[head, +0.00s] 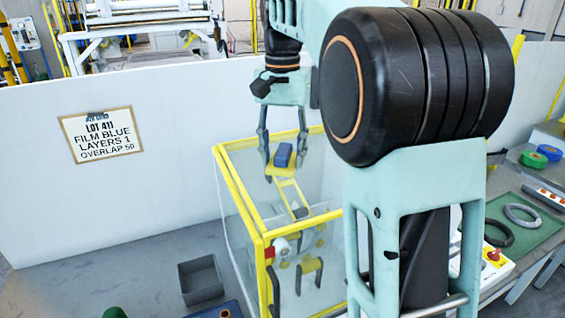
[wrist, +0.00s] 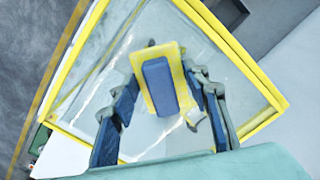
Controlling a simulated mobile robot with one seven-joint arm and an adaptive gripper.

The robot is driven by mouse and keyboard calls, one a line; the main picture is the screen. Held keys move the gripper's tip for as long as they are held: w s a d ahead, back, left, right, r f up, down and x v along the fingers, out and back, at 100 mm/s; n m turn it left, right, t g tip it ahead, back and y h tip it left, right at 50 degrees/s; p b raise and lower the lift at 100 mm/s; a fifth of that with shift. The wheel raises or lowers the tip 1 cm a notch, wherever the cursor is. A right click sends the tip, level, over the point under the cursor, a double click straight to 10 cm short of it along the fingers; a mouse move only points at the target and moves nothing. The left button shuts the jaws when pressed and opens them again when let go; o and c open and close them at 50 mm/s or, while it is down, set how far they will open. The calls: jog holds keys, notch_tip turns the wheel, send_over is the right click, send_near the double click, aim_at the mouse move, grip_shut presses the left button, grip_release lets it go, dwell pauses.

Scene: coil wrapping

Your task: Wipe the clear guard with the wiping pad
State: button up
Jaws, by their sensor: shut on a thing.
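The wiping pad is a yellow slab with a blue block handle (head: 283,154); it also shows in the wrist view (wrist: 159,86). My gripper (head: 283,150) points down and is shut on the pad, its fingers on either side of it. The clear guard (head: 240,195) is a see-through box with a yellow frame. The pad is over its top panel, inside the frame outline; I cannot tell whether it touches. In the wrist view the guard (wrist: 235,52) fills most of the picture, with pale streaks on the panel. The pad's underside is hidden.
A white partition with a lot sign (head: 101,135) stands behind the guard. An open grey bin (head: 200,280) is on the left. At right, a bench holds tape rolls (head: 549,153) and rings on a green mat (head: 535,240). My arm hides the guard's right side.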

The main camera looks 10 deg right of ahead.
jog(key=shift+r, duration=0.15)
jog(key=shift+r, duration=1.5)
jog(key=shift+f, duration=0.1)
